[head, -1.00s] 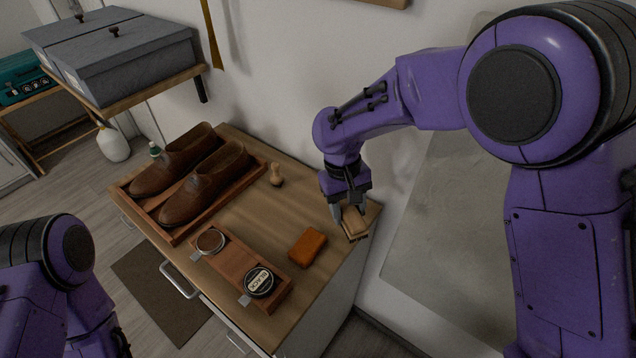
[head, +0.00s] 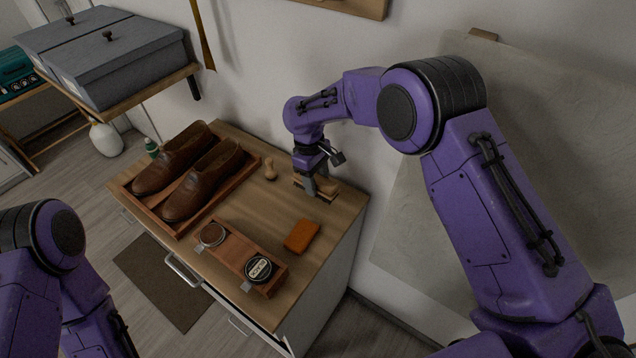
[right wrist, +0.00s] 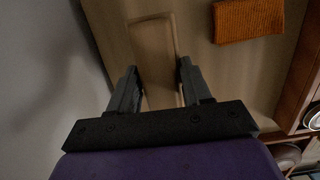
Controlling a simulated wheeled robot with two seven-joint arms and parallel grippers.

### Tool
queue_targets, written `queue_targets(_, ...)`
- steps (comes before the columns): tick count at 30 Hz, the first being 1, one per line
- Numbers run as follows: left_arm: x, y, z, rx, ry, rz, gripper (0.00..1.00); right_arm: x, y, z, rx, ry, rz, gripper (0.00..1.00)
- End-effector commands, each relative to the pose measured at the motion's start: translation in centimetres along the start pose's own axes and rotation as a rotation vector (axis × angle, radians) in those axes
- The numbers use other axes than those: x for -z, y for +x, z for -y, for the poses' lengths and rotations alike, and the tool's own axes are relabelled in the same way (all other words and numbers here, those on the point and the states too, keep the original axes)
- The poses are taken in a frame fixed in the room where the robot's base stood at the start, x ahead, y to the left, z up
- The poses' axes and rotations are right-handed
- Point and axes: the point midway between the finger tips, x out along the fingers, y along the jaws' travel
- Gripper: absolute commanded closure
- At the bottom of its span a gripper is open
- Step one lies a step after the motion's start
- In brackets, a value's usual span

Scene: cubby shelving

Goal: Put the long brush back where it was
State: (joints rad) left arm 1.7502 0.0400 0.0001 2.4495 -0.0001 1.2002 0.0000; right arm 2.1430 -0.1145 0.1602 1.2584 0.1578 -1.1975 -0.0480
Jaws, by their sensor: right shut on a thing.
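The long brush (head: 327,190), with a light wooden back, is at the back right of the wooden cabinet top (head: 262,205). My right gripper (head: 316,187) points down and is shut on it. In the right wrist view the brush (right wrist: 156,45) runs lengthwise between the two fingers of my right gripper (right wrist: 158,78). The brush looks level and at or very close to the top; I cannot tell whether it touches. Its underside is hidden. My left arm shows at the lower left, but its gripper is not clearly in view.
An orange cloth (head: 302,236) lies in front of the brush. A wooden holder (head: 232,252) with two tins lies near the front edge. Brown shoes (head: 205,181) sit in a tray at left. The wall is close behind.

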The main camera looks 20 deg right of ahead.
Motion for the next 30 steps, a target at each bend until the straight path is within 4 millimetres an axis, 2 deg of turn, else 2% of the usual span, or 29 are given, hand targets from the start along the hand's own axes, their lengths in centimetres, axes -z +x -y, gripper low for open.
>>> queue_targets(4,0.2,-0.6,0.1,0.001,0.000,0.001,0.57,0.3,1.5,-1.1,0.002,0.002,0.000,0.76)
queue_targets(9,0.4,-1.0,0.1,0.001,0.001,0.001,0.57,0.9,4.2,-1.2,0.002,0.000,0.002,0.76)
queue_targets(15,0.4,-0.9,0.1,0.000,0.000,0.000,0.57,1.0,4.4,-1.2,0.001,0.000,0.000,0.76)
queue_targets(16,0.4,-0.9,0.1,0.000,0.000,0.000,0.57,1.0,4.5,-1.2,0.002,0.000,0.001,0.45)
queue_targets(18,0.4,-0.9,0.1,0.000,0.000,0.001,0.57,1.0,4.5,-1.2,0.002,0.000,0.001,0.26)
queue_targets(26,0.3,-0.9,0.1,0.000,0.000,0.001,0.57,1.0,4.4,-1.2,0.002,0.001,0.000,0.26)
queue_targets(30,0.2,-0.5,0.1,0.000,0.000,0.001,0.57,1.1,3.2,-1.2,0.002,0.001,-0.002,0.26)
